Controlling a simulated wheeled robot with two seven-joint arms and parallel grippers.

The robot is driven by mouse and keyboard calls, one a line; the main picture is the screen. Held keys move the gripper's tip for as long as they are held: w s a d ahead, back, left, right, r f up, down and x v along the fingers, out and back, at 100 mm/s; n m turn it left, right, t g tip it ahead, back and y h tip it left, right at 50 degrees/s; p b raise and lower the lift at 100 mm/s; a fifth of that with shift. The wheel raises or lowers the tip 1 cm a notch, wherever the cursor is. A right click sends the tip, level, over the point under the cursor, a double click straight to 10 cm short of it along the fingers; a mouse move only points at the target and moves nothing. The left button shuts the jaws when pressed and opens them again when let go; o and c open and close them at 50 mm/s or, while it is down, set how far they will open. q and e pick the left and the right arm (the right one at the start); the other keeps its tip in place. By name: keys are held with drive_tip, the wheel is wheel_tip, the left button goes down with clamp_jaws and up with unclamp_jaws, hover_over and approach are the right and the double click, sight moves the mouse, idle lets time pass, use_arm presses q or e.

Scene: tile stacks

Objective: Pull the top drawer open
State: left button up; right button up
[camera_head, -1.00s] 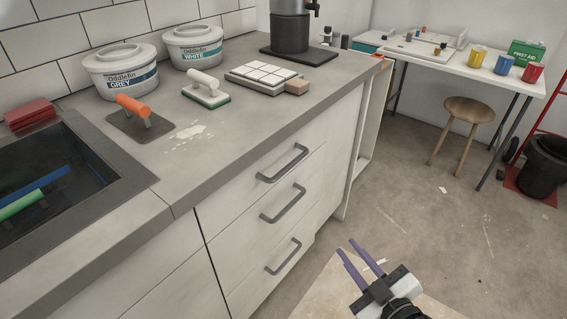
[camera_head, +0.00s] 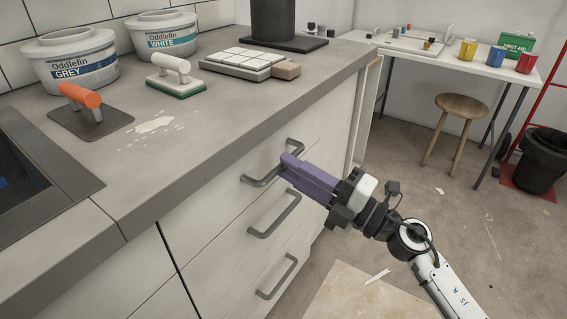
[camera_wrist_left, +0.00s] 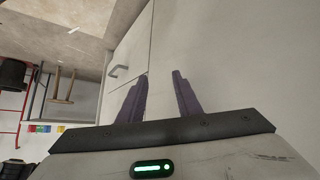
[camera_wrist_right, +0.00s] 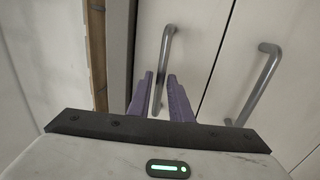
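The top drawer (camera_head: 225,202) is in the grey-topped cabinet and looks flush with its front. Its dark bar handle (camera_head: 258,180) is partly hidden behind my right gripper (camera_head: 288,165), which reaches it from the right. In the right wrist view, the top handle (camera_wrist_right: 167,45) runs between the two purple fingers (camera_wrist_right: 160,82). They stand apart with a small gap beside the bar, so the gripper looks open around it. My left gripper is outside the head view. In the left wrist view its fingers (camera_wrist_left: 161,76) are apart and empty, near a pale cabinet surface.
Two lower drawer handles (camera_head: 274,213) (camera_head: 277,277) sit below. The countertop (camera_head: 190,135) holds buckets, trowels and a tile stack (camera_head: 243,62). A stool (camera_head: 461,108) and white table (camera_head: 450,62) stand at the back right. The floor right of the drawers is mostly clear.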

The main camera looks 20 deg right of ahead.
drive_tip(key=shift+x, duration=1.25)
clamp_jaws()
drive_tip(key=shift+s, duration=0.1)
